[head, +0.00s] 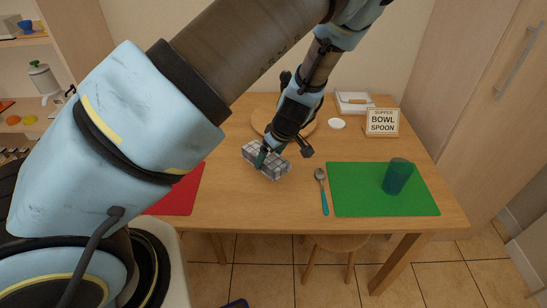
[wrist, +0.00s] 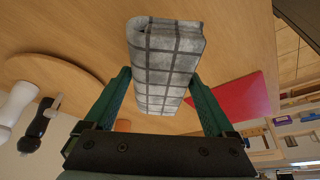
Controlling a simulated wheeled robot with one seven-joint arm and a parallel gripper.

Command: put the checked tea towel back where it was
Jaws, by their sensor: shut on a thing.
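The checked tea towel (head: 270,164), grey with dark lines and folded into a block, is at the left-middle of the wooden table. My gripper (head: 262,158) is shut on it, pointing down. In the wrist view the towel (wrist: 165,60) sits between the two green fingers of my gripper (wrist: 158,100). I cannot tell whether the towel touches the table or is held just above it.
A red mat (head: 182,195) lies left of the towel. To the right are a spoon (head: 322,190), a green mat (head: 355,195) and a teal cup (head: 397,176) on it.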

